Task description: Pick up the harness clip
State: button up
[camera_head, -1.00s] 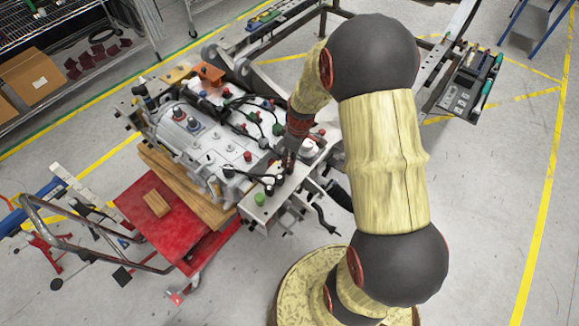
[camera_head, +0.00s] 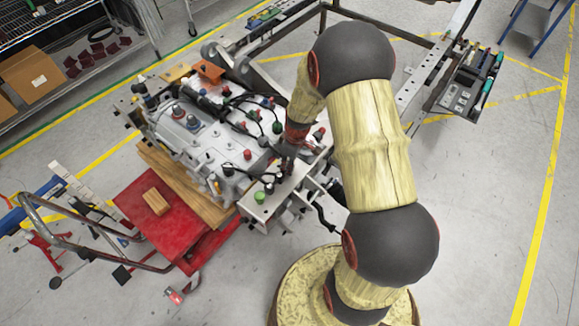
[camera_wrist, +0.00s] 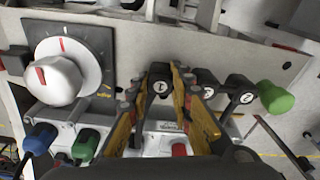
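Several black clips with white round labels stand in a row on the grey metal fixture. I cannot tell which one is the harness clip. In the wrist view, one black clip (camera_wrist: 160,84) is ahead between the tips of my gripper (camera_wrist: 159,82). A gap shows beside it, and I cannot tell whether either finger touches it. A second clip (camera_wrist: 205,84) and a third (camera_wrist: 240,90) stand just right of the right finger. In the head view, my gripper (camera_head: 285,167) points down at the front edge of the fixture (camera_head: 252,208), and its fingers are small and dark there.
A dial with a white knob (camera_wrist: 60,78) is left of the fingers, and a green knob (camera_wrist: 276,97) is right. Blue (camera_wrist: 40,138) and green (camera_wrist: 86,145) knobs are at lower left. A red cart (camera_head: 165,222) stands left of the fixture.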

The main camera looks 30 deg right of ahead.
jog(key=shift+c, duration=1)
jog(key=shift+r, duration=0.55)
notch_tip(320, 180, up, 2)
jog(key=shift+r, duration=0.2)
jog(key=s+d+r, duration=0.4)
jog(key=s+r, duration=0.5)
jog(key=s, duration=0.4)
jog(key=shift+s+d+r+p, duration=0.2)
jog(key=shift+r+p, duration=0.05)
jog(key=shift+p, duration=0.2)
